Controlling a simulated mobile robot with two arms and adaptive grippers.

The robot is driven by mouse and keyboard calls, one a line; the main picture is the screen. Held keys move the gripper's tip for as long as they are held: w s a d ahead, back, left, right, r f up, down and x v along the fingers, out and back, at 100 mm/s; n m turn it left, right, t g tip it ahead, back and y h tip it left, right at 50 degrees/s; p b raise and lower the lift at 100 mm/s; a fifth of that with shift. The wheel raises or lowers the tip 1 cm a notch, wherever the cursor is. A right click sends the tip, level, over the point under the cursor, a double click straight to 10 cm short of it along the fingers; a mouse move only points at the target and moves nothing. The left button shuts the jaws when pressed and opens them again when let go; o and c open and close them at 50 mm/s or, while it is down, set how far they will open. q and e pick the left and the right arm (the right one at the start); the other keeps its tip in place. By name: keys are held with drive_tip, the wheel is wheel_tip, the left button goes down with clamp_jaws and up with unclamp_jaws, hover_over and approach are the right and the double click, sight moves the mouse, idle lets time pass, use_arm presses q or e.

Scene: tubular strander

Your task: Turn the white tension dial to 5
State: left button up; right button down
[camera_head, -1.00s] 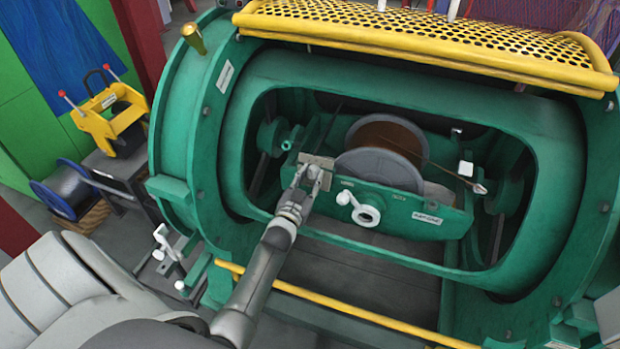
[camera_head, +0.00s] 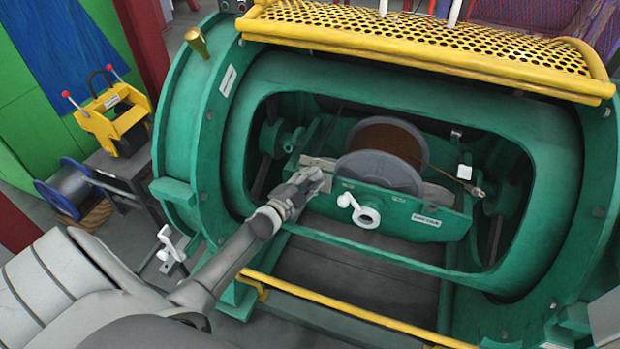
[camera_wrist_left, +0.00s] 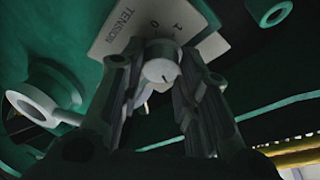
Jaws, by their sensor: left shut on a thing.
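My left gripper (camera_head: 318,180) reaches into the green cradle window from the left. It is at the left end of the green cradle front, by the tension plate (camera_head: 322,162). In the left wrist view its fingers (camera_wrist_left: 158,85) stand on both sides of the white tension dial (camera_wrist_left: 155,70) and are shut on it. The pale plate behind the dial (camera_wrist_left: 130,38) reads TENSION, with 0 and 1 visible; other numbers are hidden. A dark mark shows on the dial's face, but I cannot tell which number it points at. In the head view the fingers hide the dial. My right gripper is not in view.
A grey-flanged bobbin (camera_head: 378,172) sits right of the dial. A white lever with a ring (camera_head: 360,210) stands out from the cradle front. The green tube's opening surrounds my arm. A yellow perforated guard (camera_head: 420,40) is above and a yellow bar (camera_head: 340,312) below.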

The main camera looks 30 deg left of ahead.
use_arm(q)
drive_tip(key=shift+m, duration=0.7)
drive_tip(key=shift+h, duration=0.3)
drive_tip(key=o, duration=1)
drive_tip(key=s, duration=0.4)
drive_tip(key=s+r, duration=0.1)
drive_tip(key=s, duration=0.7)
drive_tip(key=shift+a+r, duration=0.15)
drive_tip(key=shift+r, duration=0.2)
